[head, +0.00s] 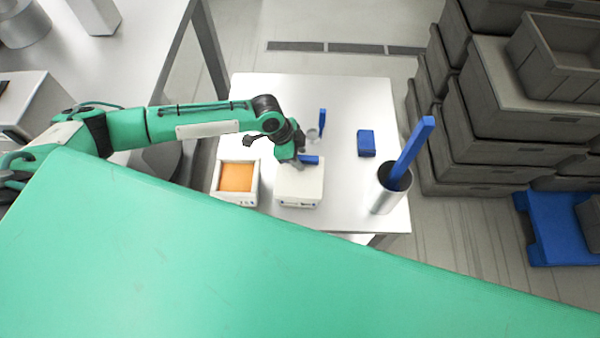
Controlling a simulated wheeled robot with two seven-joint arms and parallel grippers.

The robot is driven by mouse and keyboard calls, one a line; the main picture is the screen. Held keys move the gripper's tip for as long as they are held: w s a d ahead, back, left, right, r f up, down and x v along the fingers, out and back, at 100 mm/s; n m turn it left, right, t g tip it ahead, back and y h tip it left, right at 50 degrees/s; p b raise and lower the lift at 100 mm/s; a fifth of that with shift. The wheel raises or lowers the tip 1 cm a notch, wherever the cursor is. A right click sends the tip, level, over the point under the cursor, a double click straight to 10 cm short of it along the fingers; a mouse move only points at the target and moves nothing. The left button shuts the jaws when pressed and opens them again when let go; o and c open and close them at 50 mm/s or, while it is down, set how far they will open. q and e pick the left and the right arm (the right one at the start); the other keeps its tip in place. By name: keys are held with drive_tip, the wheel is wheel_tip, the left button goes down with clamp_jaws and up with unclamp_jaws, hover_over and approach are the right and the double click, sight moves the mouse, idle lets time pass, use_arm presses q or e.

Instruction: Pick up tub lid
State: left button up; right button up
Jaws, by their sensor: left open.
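A white tub (298,201) stands near the front middle of the small table, with a flat pale top that looks like the tub lid (300,177). A short blue bar (309,160) shows at the far edge of this top; I cannot tell whether it is the lid's handle. My left gripper (298,158) is open, just above the far edge of the top and beside the blue bar. Its fingers are partly hidden, and contact cannot be told. My right gripper is not in view.
An open white tub with orange filling (237,178) stands close on the left. A metal cylinder with a tall blue stick (386,197) is at right. Behind are a blue block (366,143) and a small clear cup (313,135) beside an upright blue piece (322,121). Grey crates (500,110) are stacked beyond.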

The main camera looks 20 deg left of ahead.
use_arm(q)
drive_tip(key=shift+f, duration=0.1)
idle(0.3)
clamp_jaws()
drive_tip(key=shift+r, duration=0.35)
wheel_tip(320, 180, up, 25)
drive_tip(key=shift+f, duration=0.2)
idle(0.6)
